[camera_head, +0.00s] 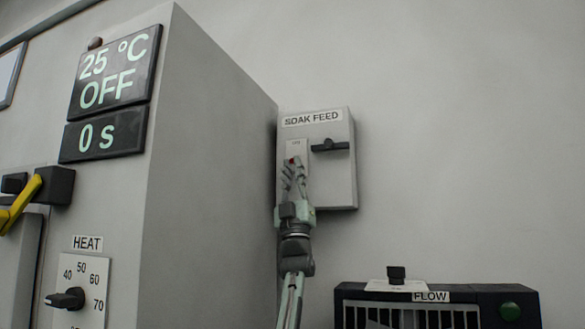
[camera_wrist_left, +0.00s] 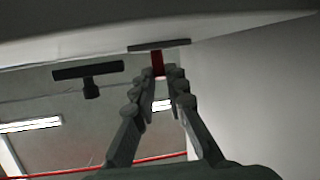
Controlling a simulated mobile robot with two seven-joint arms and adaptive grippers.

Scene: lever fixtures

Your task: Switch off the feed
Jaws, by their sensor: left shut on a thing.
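The grey box labelled SOAK FEED (camera_head: 340,185) is fixed to the wall right of the large cabinet. On its front are a pale plate with a small red lever (camera_head: 294,160) and a dark T-shaped handle (camera_head: 329,146) to the right. My left gripper (camera_head: 293,169) reaches up from below, its fingertips at the red lever. In the left wrist view the fingers (camera_wrist_left: 158,78) are shut on the red lever (camera_wrist_left: 158,62) and partly cover it. The T-shaped handle (camera_wrist_left: 88,72) stands apart from the fingers there. The lettering on the pale plate is too small to read.
The cabinet (camera_head: 205,180) stands close on the left, with a display (camera_head: 113,75) reading 25 °C, OFF, a HEAT dial (camera_head: 66,299) and a yellow handle (camera_head: 20,204). A dark FLOW unit (camera_head: 470,302) is at lower right. The wall right of the box is bare.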

